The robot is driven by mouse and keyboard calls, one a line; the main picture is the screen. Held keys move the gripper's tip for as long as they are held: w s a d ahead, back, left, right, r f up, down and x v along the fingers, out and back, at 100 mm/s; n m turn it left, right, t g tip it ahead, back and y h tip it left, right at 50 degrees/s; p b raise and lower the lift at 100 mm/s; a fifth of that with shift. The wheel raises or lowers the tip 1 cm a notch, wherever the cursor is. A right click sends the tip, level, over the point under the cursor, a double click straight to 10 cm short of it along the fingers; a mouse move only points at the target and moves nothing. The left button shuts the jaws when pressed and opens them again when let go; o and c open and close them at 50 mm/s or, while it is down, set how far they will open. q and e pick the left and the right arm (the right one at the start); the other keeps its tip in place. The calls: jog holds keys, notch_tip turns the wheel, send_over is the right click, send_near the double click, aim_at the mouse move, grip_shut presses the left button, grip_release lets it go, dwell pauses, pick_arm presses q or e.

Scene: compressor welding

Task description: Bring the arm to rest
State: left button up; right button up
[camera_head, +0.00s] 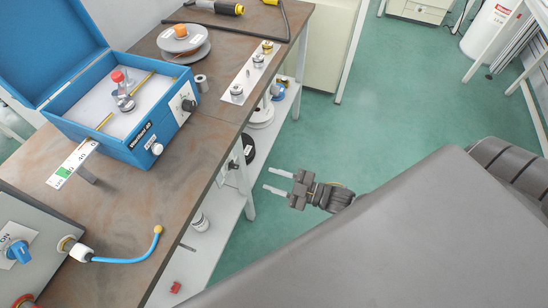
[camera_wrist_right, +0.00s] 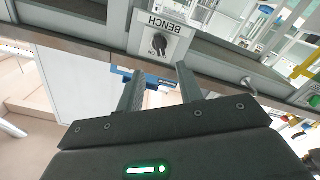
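My right gripper (camera_head: 269,180) is beside the bench's front edge, over the green floor, with its two pale fingers pointing left. The fingers are apart and nothing is between them. In the right wrist view my right gripper (camera_wrist_right: 158,80) also shows open and empty, and a grey panel (camera_wrist_right: 160,37) marked BENCH with a black knob lies beyond the fingertips. Part of my right arm is hidden behind my large grey body part in the head view. My left gripper is not in view.
The brown bench (camera_head: 205,143) carries an open blue case (camera_head: 128,148), a spool (camera_head: 183,42), a plate with several metal parts (camera_head: 243,75) and a blue hose (camera_head: 130,261). A lower shelf (camera_head: 205,248) holds small items. Green floor (camera_head: 380,110) is clear right of the bench.

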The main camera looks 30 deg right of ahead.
dwell(0.4)
jog(key=s+d+f+m+g+h, duration=0.2)
jog(key=d+f+h, duration=0.15)
jog(key=f, duration=0.55)
jog(key=s+d+f+m+g+h, duration=0.1)
jog(key=s+d+f+m+h, duration=0.15)
jog(key=d+f, duration=0.45)
jog(key=s+d+f+m+g+h, duration=0.2)
jog(key=d+f+h, duration=0.1)
jog(key=f, duration=0.8)
jog(key=s+f+m+g+h, duration=0.2)
jog(key=s+f+g, duration=0.1)
jog(key=s+f, duration=0.55)
jog(key=s+f+m+g+h, duration=0.1)
jog(key=s+f+m+g, duration=0.15)
jog(key=s+f, duration=0.6)
jog(key=s+a+g, duration=0.2)
jog(key=s+a, duration=0.4)
jog(key=s, duration=0.2)
jog(key=shift+s+r+m, duration=0.15)
jog(key=shift+s+m, duration=0.15)
jog(key=shift+m, duration=0.1)
